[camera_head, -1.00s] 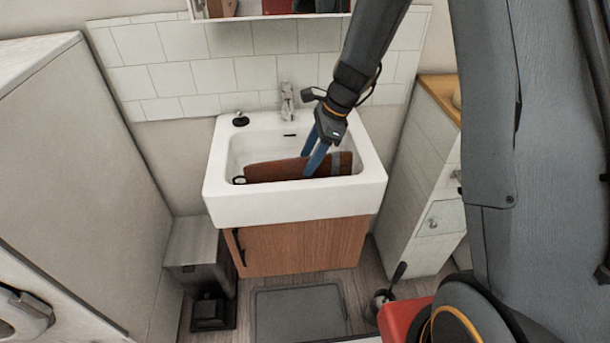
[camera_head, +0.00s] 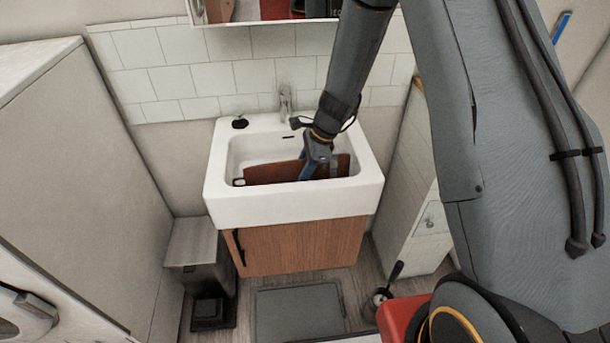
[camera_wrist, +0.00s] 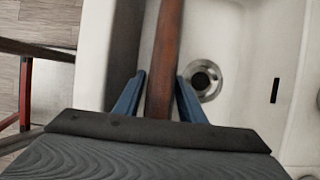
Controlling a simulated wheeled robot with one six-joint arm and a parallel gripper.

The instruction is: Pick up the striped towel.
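In the wrist view the towel (camera_wrist: 164,60) runs between my two fingers. My gripper (camera_head: 308,170) is down in the basin at the towel's right part. In the wrist view my gripper (camera_wrist: 161,85) is open, its blue fingers on either side of the towel, with gaps visible. Whether the fingertips touch it I cannot tell.
The white sink (camera_head: 290,208) has a raised rim around the basin, and a faucet (camera_head: 285,102) stands at its back. The drain (camera_wrist: 204,80) lies right of the towel in the wrist view. A white cabinet (camera_head: 410,190) stands close on the right.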

